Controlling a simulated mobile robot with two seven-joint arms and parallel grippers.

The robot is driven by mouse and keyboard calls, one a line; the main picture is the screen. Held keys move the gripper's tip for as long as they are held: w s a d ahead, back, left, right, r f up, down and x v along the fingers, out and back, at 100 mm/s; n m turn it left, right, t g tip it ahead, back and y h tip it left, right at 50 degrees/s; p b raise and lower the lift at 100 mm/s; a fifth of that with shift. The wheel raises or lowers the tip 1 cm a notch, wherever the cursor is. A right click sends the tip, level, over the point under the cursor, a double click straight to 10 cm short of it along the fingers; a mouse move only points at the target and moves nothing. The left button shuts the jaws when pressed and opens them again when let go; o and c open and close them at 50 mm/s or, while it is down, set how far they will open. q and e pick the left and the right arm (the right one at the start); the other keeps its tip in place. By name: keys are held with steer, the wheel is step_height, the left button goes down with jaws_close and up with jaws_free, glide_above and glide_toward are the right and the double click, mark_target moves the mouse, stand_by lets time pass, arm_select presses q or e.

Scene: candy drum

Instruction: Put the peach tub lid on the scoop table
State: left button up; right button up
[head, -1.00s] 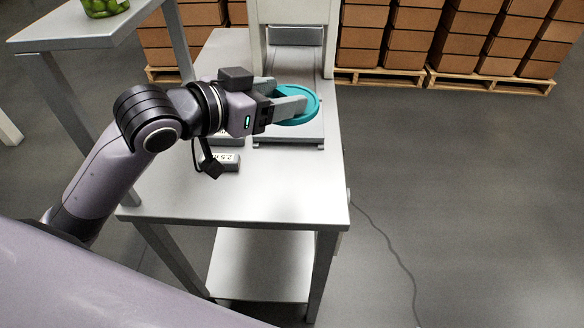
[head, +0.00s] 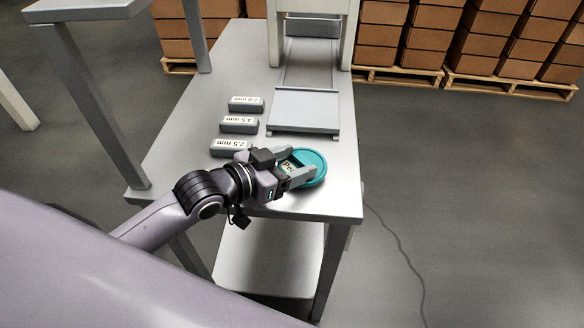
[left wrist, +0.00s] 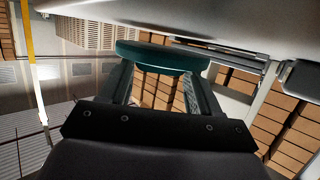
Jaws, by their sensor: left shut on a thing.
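A round teal lid (head: 314,163) with a small, partly covered label is at the front right part of the grey metal table (head: 305,203). My left gripper (head: 299,170) is shut on the lid, its fingers across the lid's left part. I cannot tell whether the lid touches the tabletop or hangs just above it. In the left wrist view, the lid (left wrist: 160,55) shows edge-on at the fingertips, and the pale surface above it is close. My right gripper is not in view.
Several labelled grey blocks (head: 240,124) stand in a row left of a flat tray (head: 304,110) under a machine frame. A raised stand (head: 85,10) is at the upper left. Stacked boxes (head: 480,45) are behind. The table's front right corner is clear.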

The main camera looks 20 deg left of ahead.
arm_select(q)
steer(key=shift+f, duration=0.75)
steer(key=shift+f, duration=0.15)
steer(key=o, duration=1)
